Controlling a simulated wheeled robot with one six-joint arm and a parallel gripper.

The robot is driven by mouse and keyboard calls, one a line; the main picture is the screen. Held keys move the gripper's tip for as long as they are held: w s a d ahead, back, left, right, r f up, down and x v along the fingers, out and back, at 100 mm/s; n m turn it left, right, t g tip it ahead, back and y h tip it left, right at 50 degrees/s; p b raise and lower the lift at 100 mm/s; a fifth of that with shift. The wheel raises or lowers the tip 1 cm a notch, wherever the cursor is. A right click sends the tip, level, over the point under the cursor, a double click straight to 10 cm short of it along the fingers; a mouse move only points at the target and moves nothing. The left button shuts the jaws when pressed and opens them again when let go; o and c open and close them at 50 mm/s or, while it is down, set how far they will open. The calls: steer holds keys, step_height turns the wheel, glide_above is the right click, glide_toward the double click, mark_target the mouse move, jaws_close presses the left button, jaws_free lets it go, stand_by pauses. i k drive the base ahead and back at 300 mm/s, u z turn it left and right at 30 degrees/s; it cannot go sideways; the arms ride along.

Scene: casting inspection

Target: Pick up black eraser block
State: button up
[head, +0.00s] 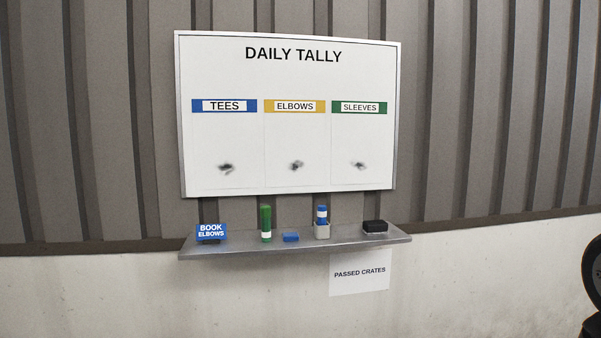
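The black eraser block (375,226) lies near the right end of a narrow grey shelf (290,246) under a whiteboard. It looks like a low, dark rectangular block, with nothing touching it that I can see. My gripper is not in view, so I cannot see its state or its distance from the block.
The "DAILY TALLY" whiteboard (290,140) hangs above. A dark round object (594,277) is at far right.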

mark_target(377, 227)
steer(key=u, duration=0.35)
steer(key=i, duration=1.4)
steer(key=z, duration=0.55)
steer(key=i, duration=0.75)
steer(key=z, duration=0.5)
